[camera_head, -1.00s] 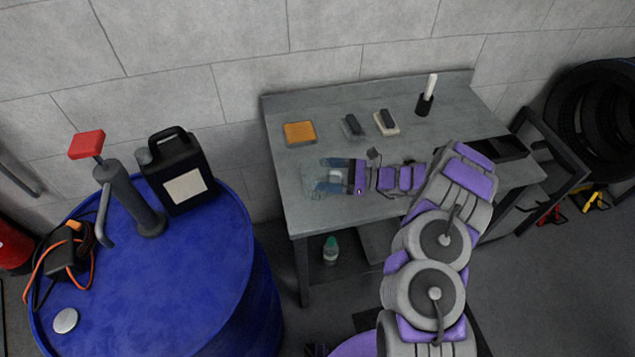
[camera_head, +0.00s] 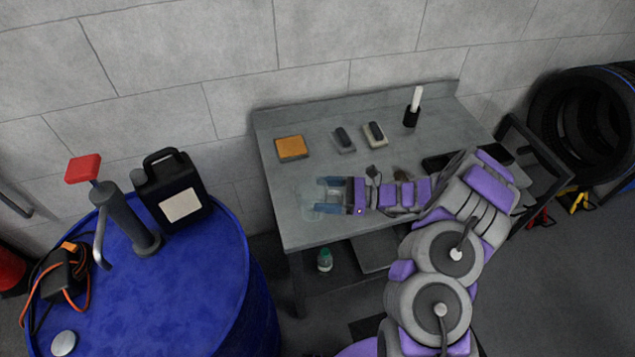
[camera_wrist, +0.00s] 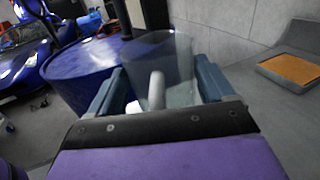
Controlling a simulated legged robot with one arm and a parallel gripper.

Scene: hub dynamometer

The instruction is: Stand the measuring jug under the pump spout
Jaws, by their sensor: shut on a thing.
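The measuring jug (camera_wrist: 181,65) is clear and see-through, with a pale handle between my fingers in the wrist view. My gripper (camera_head: 326,196) is shut on it, at the left front part of the grey bench; the jug (camera_head: 308,205) shows only faintly there. I cannot tell whether its base touches the bench. The pump (camera_head: 125,222) is a grey cylinder with a red handle, standing on the blue drum. Its spout (camera_head: 100,243) is a grey tube bent downward on the left side.
A black canister (camera_head: 172,190) stands on the drum behind the pump. A black and orange device with cable (camera_head: 65,275) and a round cap (camera_head: 64,343) lie at its left. A gap separates drum and bench.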

